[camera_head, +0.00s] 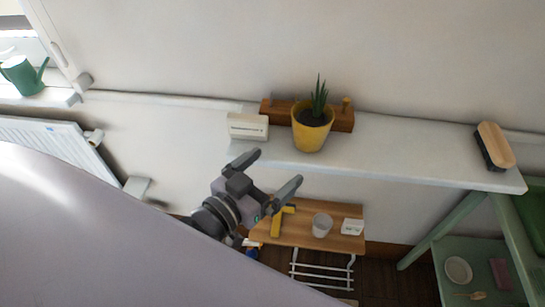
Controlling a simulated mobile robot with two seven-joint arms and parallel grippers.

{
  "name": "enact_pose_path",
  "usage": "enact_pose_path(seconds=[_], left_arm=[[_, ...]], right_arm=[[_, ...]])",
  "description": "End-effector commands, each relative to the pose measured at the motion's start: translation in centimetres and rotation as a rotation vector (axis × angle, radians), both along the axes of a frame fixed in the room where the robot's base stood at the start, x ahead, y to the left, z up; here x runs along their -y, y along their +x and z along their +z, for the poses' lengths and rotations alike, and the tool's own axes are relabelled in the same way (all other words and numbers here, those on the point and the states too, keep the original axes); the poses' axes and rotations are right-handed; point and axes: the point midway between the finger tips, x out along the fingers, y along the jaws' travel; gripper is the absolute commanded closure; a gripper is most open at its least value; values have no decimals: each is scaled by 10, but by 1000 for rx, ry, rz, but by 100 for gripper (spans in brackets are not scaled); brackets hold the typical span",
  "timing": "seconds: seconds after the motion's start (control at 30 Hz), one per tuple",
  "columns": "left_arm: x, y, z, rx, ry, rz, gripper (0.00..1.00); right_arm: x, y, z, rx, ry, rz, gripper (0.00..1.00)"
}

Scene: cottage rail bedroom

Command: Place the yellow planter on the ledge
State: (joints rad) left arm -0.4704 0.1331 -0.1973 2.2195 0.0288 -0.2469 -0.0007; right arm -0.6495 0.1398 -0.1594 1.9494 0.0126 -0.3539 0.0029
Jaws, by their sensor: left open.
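The yellow planter (312,134) holds a spiky green plant and stands upright on the white ledge (400,155), against a wooden block with pegs. My left gripper (275,170) is open and empty. In the picture it shows just below and left of the planter, near the ledge's front edge, and apart from the planter. My right gripper is not in view.
A white box (248,126) sits left of the planter, and a brush (495,147) lies at the ledge's right end. Below are a small wooden table (345,243) with a cup (321,225) and a green shelf unit (438,240). A green watering can (22,75) stands at the far left.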

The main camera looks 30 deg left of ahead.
Motion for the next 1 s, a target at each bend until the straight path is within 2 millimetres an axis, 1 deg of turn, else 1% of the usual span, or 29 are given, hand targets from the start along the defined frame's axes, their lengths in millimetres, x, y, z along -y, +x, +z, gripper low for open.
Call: enact_pose_path(seconds=[0.03,0.07,0.1,0.17,0.2,0.3,0.33,0.4,0.5,0.67,0.83,1.0], left_arm=[[-4,-9,-35,-89,19,6,2],[-6,-16,-57,-147,31,10,2],[-10,-27,-85,-221,45,16,2],[-15,-44,-122,-321,66,22,2],[-19,-57,-144,-381,78,26,2],[-26,-82,-182,-490,104,33,2],[-28,-87,-189,-510,109,34,2],[-29,-94,-198,-537,116,35,2],[-30,-96,-200,-544,120,35,2],[-29,-95,-199,-542,122,35,2],[-29,-95,-185,-539,122,34,2],[-29,-95,-185,-539,122,34,2]], right_arm=[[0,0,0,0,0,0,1],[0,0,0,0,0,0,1],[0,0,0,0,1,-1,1],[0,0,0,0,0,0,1],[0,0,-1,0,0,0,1],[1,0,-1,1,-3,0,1],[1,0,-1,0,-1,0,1],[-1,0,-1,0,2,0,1],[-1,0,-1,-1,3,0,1],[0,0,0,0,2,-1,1],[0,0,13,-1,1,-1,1],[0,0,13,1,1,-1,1]])
